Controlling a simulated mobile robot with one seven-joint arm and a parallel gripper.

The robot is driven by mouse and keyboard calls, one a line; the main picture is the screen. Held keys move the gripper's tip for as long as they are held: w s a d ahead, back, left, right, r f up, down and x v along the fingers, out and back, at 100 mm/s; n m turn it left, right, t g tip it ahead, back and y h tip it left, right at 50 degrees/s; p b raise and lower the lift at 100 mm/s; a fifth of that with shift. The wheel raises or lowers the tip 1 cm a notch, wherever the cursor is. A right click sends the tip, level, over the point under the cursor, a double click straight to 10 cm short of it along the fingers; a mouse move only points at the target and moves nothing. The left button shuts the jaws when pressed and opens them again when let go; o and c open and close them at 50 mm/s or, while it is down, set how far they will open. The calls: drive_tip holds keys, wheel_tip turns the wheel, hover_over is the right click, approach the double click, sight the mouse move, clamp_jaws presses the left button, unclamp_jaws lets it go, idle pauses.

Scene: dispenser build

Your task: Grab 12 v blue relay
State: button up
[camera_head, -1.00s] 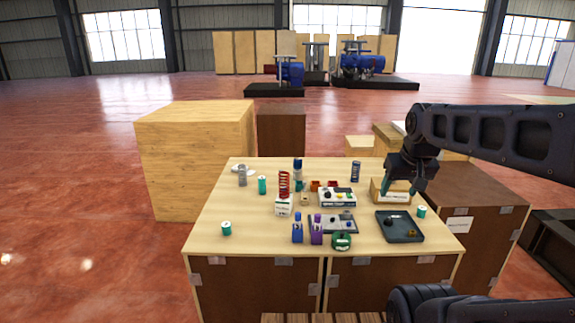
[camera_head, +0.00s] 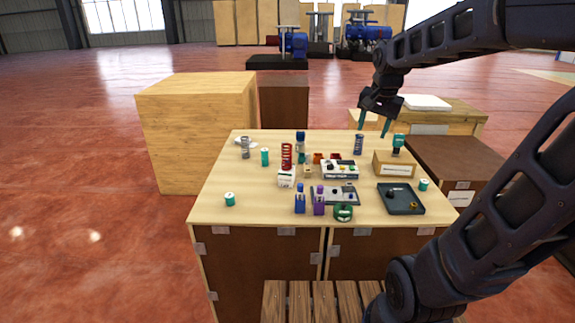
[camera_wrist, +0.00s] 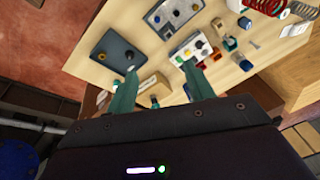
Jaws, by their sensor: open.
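My gripper (camera_head: 374,124) is open and empty, with teal fingers pointing down above the back right of the table. Its two fingers also show in the wrist view (camera_wrist: 160,75), with nothing between them. I cannot surely tell which item is the 12 V blue relay. In the head view a blue bottle-like item (camera_head: 300,201) stands at the front, beside a purple one (camera_head: 319,204).
The table (camera_head: 235,180) also bears a red spring (camera_head: 286,154), a white box of parts (camera_head: 340,171), a cardboard box (camera_head: 393,168) with a teal-topped item (camera_head: 398,142), a dark tray (camera_head: 390,206) and teal cylinders. The left front is mostly clear.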

drive_tip(key=w+a+f+m+g, duration=0.1)
drive_tip(key=w+a+f+m, duration=0.15)
drive_tip(key=w+a, duration=0.4)
drive_tip(key=w+a+f+m+g, duration=0.15)
drive_tip(key=w+a+m, duration=0.25)
drive_tip(key=w, duration=0.6)
drive_tip(key=w+a+f+m, duration=0.2)
drive_tip(key=w+a+f, duration=0.2)
drive_tip(key=a, duration=0.1)
drive_tip(key=w+a+f+m, duration=0.3)
drive_tip(key=w+a+f, duration=0.1)
drive_tip(key=a+f, duration=0.1)
drive_tip(key=w+a+f+m, duration=0.2)
drive_tip(key=w+a+f, duration=0.2)
drive_tip(key=a, duration=0.1)
drive_tip(key=shift+w+f+m+g, duration=0.2)
drive_tip(key=shift+w+m+g, duration=0.05)
drive_tip(key=shift+w+g, duration=0.15)
wheel_tip(320, 180, down, 10)
drive_tip(key=shift+w+d+f, duration=0.1)
drive_tip(key=shift+w+f, duration=0.05)
drive_tip(key=shift+f, duration=0.1)
drive_tip(key=shift+c, duration=0.4)
drive_tip(key=c, duration=1)
